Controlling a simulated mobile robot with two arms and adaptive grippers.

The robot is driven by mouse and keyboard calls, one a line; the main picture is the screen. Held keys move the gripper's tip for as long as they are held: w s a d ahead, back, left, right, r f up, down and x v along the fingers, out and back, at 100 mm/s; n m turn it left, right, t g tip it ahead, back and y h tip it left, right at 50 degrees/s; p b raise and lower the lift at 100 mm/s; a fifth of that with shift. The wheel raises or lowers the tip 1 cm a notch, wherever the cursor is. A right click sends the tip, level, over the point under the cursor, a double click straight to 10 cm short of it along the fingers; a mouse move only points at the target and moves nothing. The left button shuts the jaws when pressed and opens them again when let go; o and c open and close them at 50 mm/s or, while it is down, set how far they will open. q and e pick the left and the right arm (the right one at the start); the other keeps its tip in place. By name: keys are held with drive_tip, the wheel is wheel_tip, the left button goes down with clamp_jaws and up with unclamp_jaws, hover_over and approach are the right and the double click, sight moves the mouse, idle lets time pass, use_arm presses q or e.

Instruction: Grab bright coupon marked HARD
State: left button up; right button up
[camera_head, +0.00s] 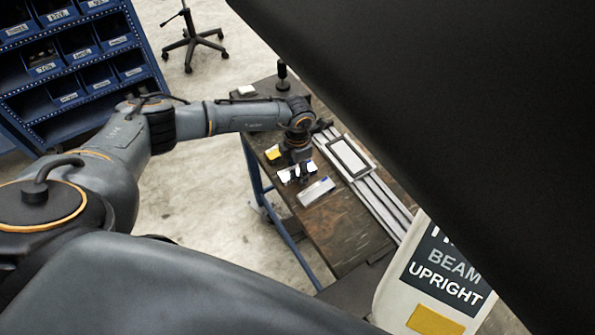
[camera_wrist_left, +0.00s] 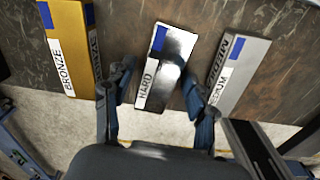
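The HARD coupon (camera_wrist_left: 170,62) is a bright, mirror-like silver bar with a white label and a blue patch. It lies on the dark worktable in the left wrist view. My left gripper (camera_wrist_left: 157,80) is open, with one finger on each side of the coupon's labelled end; whether they touch it I cannot tell. In the head view, my left gripper (camera_head: 298,172) is low over the table and partly hides this coupon. A gold BRONZE coupon (camera_wrist_left: 76,42) lies to the left, and a duller silver coupon (camera_wrist_left: 238,72), its label partly hidden, to the right. My right gripper is not in view.
The worktable (camera_head: 335,225) has grey rails (camera_head: 372,190) and a framed plate (camera_head: 348,157) to the right of the coupons. A sign reading BEAM UPRIGHT (camera_head: 440,275) stands at lower right. Blue bin shelves (camera_head: 75,60) and a wheeled stool (camera_head: 192,42) are farther back.

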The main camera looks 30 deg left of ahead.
use_arm(q)
clamp_jaws()
drive_tip(key=shift+w+r, duration=0.1)
